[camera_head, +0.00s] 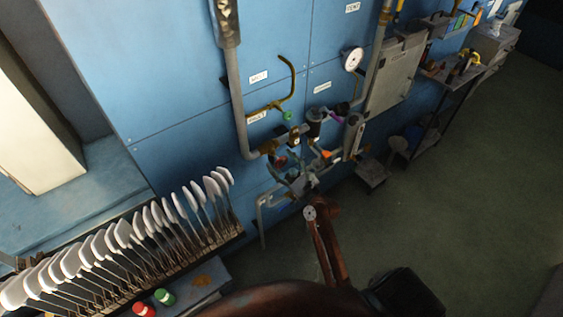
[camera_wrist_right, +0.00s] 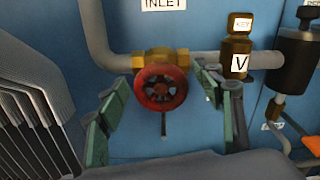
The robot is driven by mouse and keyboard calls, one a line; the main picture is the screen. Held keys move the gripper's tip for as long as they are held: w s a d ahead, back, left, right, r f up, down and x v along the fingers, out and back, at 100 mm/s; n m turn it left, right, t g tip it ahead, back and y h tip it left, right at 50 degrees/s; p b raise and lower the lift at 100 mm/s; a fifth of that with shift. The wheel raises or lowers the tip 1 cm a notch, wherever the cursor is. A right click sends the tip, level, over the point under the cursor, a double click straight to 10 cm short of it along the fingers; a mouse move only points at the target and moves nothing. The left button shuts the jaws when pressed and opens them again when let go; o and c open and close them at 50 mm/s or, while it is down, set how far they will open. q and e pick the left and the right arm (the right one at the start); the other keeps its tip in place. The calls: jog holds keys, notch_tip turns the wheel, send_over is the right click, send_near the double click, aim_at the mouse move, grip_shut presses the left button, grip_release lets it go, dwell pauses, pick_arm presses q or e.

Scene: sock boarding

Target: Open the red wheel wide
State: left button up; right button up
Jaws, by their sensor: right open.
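The red wheel (camera_wrist_right: 161,87) is a small round handwheel on a brass valve in the grey pipe, under the INLET label. In the head view the red wheel (camera_head: 281,161) shows small, partly behind my right gripper (camera_head: 287,170). In the right wrist view my right gripper (camera_wrist_right: 163,92) is open, with one green-padded finger left of the wheel and one right of it. Both fingers look apart from the rim; the depth between them and the wheel is hard to tell. My left gripper is not in view.
A rack of white boards (camera_head: 125,232) stands at the left. The floor (camera_head: 450,190) at the right is open.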

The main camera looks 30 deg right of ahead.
jog(key=c, duration=1.2)
jog(key=shift+o, duration=0.2)
jog(key=shift+n, duration=0.3)
